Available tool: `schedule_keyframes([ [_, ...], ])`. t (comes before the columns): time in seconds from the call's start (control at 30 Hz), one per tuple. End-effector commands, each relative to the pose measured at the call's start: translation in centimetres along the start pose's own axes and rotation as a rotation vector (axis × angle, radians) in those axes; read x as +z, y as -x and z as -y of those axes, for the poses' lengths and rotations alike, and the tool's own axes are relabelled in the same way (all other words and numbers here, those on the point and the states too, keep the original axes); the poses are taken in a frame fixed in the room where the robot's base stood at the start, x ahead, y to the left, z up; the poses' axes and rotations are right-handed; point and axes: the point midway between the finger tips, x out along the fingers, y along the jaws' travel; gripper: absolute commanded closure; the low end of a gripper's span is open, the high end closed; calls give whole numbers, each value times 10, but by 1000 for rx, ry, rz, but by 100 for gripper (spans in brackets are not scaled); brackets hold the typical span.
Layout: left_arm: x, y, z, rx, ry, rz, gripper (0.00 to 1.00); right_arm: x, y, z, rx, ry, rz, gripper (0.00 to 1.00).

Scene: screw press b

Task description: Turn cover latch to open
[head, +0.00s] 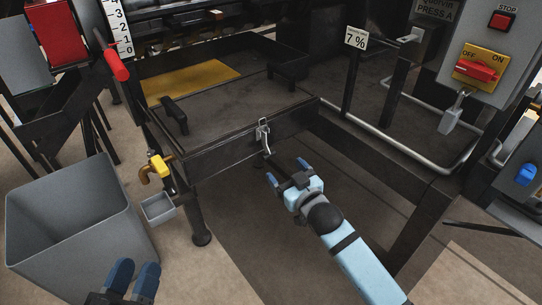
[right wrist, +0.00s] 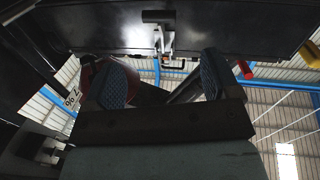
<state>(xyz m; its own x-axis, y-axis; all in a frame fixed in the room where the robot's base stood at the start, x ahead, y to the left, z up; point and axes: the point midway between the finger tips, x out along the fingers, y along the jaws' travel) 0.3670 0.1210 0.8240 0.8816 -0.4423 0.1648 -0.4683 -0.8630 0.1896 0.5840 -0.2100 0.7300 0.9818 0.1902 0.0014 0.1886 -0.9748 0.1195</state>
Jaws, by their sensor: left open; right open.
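The cover latch (head: 264,135) is a small silver metal piece on the front edge of the dark flat cover (head: 235,113). Its lower part hangs down below the edge. My right gripper (head: 287,172) is open and empty, just below and to the right of the latch, apart from it. In the right wrist view the latch (right wrist: 165,42) shows beyond and above the two blue fingertips (right wrist: 161,78), roughly centred between them. My left gripper (head: 136,272) is open and empty at the bottom left, in front of the grey bin.
A grey bin (head: 70,215) stands at the left. A control box with a red switch (head: 477,71) is at the right. A grey rail (head: 400,145) runs beside the frame.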

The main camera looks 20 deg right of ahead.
Motion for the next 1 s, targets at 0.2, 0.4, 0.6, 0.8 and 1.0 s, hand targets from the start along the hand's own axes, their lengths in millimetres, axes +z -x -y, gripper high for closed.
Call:
schedule_keyframes([
  [0.2,7,0,-2,21,11,-7,57,2,-48,0,0,0,-2,18],
  [0.4,19,0,0,22,14,37,57,2,-77,1,0,-2,0,18],
  [0.6,23,0,0,23,14,56,57,1,-88,1,-1,-1,1,18],
  [0.8,23,0,0,23,15,58,57,1,-89,1,-1,-1,1,18],
  [1.0,23,0,0,23,15,58,57,1,-89,1,0,-1,1,50],
])
